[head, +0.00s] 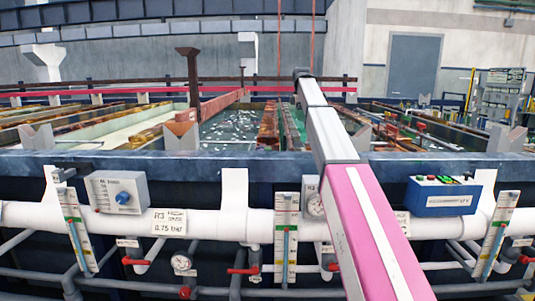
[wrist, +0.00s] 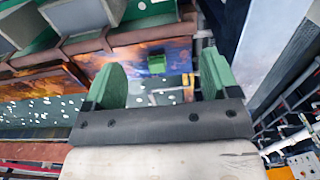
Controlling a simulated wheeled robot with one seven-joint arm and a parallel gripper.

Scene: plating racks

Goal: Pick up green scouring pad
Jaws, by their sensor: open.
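In the wrist view, my gripper (wrist: 160,66) has two green fingers spread wide apart, with nothing between them. A small green block, which looks like the green scouring pad (wrist: 157,64), lies beyond the fingertips and shows in the gap between them. It rests on or against a rust-orange and blue stained surface (wrist: 125,55). The distance from the fingertips to it is hard to judge. In the head view my arm reaches away over the tank edge. The fingers and the pad cannot be made out there.
A blue-grey tank rim (head: 120,163) crosses the head view, with open tanks and rusty bars behind it. A white pipe (head: 215,217) with gauges runs in front. A blue control box (head: 440,196) stands on the right. Grey trough-like parts (wrist: 85,14) show at the wrist view's upper left.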

